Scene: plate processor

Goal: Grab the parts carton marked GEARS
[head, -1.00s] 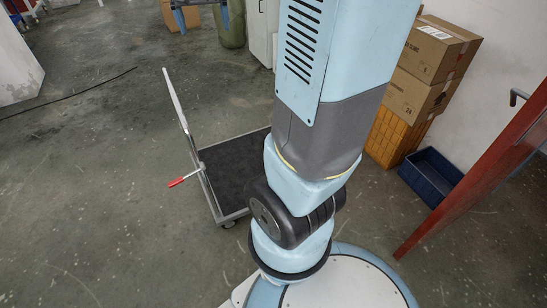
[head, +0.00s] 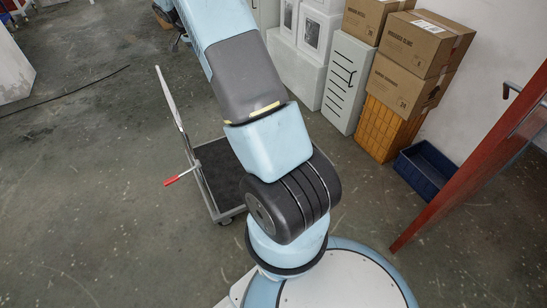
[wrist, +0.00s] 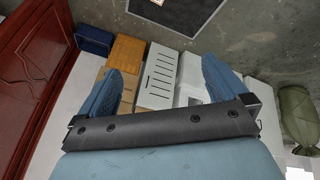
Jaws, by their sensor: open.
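Several brown cartons are stacked against the wall in the head view: an upper right carton (head: 426,42), one below it (head: 405,86) and one at the top (head: 376,16). Their print is too small to read, so I cannot tell which one is marked GEARS. In the wrist view my gripper (wrist: 161,66) is open and empty, its two blue fingers spread wide. Brown carton surfaces (wrist: 128,92) show beyond the left finger, which partly hides them. The gripper is apart from the stack. In the head view my gripper is out of the picture.
An orange crate (head: 385,132) stands under the cartons, with a blue bin (head: 425,170) to its right. A white slotted cabinet (head: 345,85) is on its left. A flat trolley (head: 222,165) stands behind my arm. A red-brown door (head: 480,165) is at right. Floor at left is clear.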

